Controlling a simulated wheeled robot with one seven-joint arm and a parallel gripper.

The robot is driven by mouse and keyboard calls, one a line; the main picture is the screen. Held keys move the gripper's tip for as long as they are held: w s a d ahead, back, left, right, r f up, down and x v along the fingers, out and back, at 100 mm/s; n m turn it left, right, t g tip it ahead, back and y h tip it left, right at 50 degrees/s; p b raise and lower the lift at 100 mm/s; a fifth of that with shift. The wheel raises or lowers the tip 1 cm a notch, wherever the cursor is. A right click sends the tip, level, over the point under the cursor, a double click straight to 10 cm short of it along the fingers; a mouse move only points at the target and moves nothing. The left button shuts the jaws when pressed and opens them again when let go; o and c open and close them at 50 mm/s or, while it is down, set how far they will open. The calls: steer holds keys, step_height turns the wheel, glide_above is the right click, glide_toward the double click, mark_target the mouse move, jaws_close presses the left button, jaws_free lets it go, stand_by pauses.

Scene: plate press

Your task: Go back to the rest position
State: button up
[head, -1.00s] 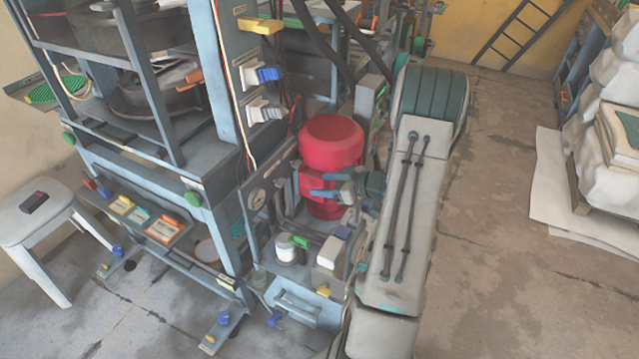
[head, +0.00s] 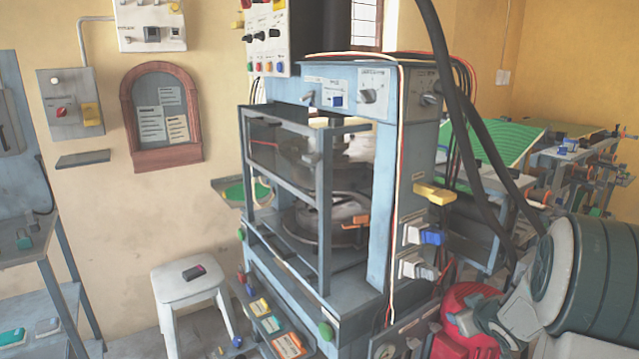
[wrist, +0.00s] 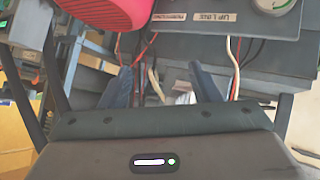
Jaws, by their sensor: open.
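My gripper (wrist: 161,82) shows in the wrist view with its two blue-grey fingers spread wide and nothing between them. The red tank (wrist: 98,12) is at the top left of that view, beyond the fingers. A grey panel with labels (wrist: 222,18) is at the top right. In the head view my arm comes in from the lower right in front of the red tank (head: 465,335). The fingertips are hard to make out there. The plate press (head: 340,200), a blue-grey frame with a round plate inside, stands left of my arm.
A white stool (head: 190,278) with a small dark object on it stands left of the press. Wall boxes (head: 70,105) and a notice board (head: 165,118) hang behind. Black hoses (head: 455,110) run down beside the press column. Green-topped tables (head: 500,140) stand at the back right.

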steer(key=s+a+r+m+g+h+p, duration=0.2)
steer(key=s+a+r+m+g+p, duration=0.25)
steer(key=s+a+r, duration=0.85)
steer(key=s+a+r+g+y+p, duration=0.1)
steer(key=s+a, duration=0.2)
steer(key=s, duration=0.4)
steer(key=s+a+r+g+y+p, duration=0.1)
steer(key=s+a+g+p, duration=0.1)
steer(key=s+a, duration=0.2)
steer(key=s, duration=0.3)
steer(key=shift+s+r, duration=0.15)
steer(key=shift+r, duration=0.1)
steer(key=shift+d, duration=0.1)
